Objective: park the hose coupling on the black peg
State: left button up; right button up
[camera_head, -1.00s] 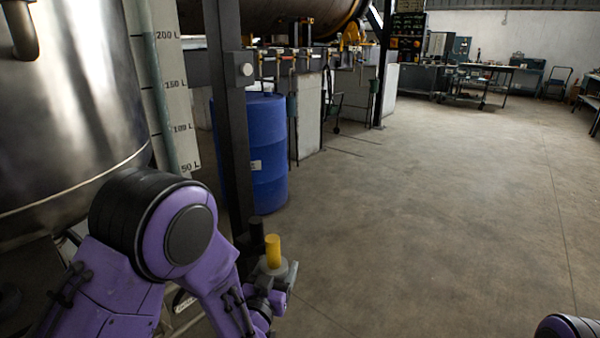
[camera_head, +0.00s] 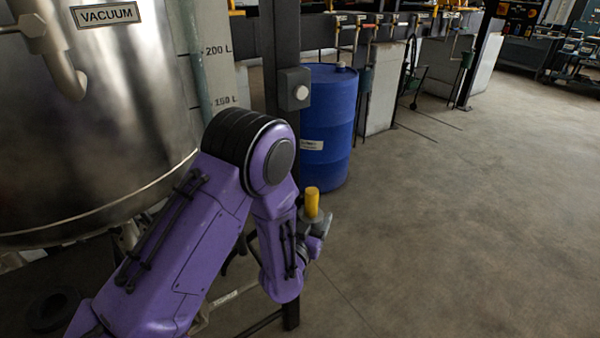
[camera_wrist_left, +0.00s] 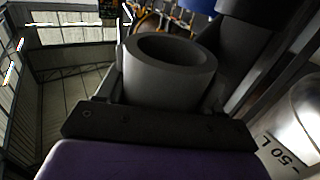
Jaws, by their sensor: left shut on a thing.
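The hose coupling shows in the head view as an upright yellow cylinder (camera_head: 312,203) above a grey collar (camera_head: 317,222). The left wrist view shows its hollow grey sleeve (camera_wrist_left: 170,68) between the jaws, the hole empty. My left gripper (camera_head: 318,236) is shut on it, low beside the dark post; the fingers are mostly hidden. The black peg is not clear in the head view, hidden by or merged with my arm and the post. A dark cylinder (camera_wrist_left: 250,10) near the sleeve in the wrist view may be it, apart from the sleeve. My right gripper is out of view.
A steel tank (camera_head: 95,120) fills the left. A dark post (camera_head: 270,65) with a grey box (camera_head: 294,89) stands behind my arm. A blue barrel (camera_head: 328,125) stands beyond it. The floor (camera_head: 460,240) to the right is clear.

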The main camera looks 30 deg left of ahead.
pick_arm(q)
jog(key=shift+n+y, duration=0.4)
jog(key=shift+y, duration=0.3)
jog(key=a+r, duration=0.2)
jog(key=a+r+p, duration=0.1)
jog(key=a, duration=0.1)
jog(key=shift+s+r, duration=0.15)
jog(key=shift+s, duration=0.15)
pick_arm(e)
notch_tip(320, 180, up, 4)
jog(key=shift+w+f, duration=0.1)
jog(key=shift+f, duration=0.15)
pick_arm(q)
notch_tip(320, 180, down, 6)
jog(key=b, duration=0.5)
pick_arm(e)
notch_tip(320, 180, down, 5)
pick_arm(q)
jog(key=shift+f+b, duration=2.7)
jog(key=shift+f, duration=0.55)
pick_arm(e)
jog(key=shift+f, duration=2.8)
pick_arm(q)
jog(key=o, duration=1.5)
jog(key=shift+s+r, duration=0.1)
jog(key=shift+c, duration=0.2)
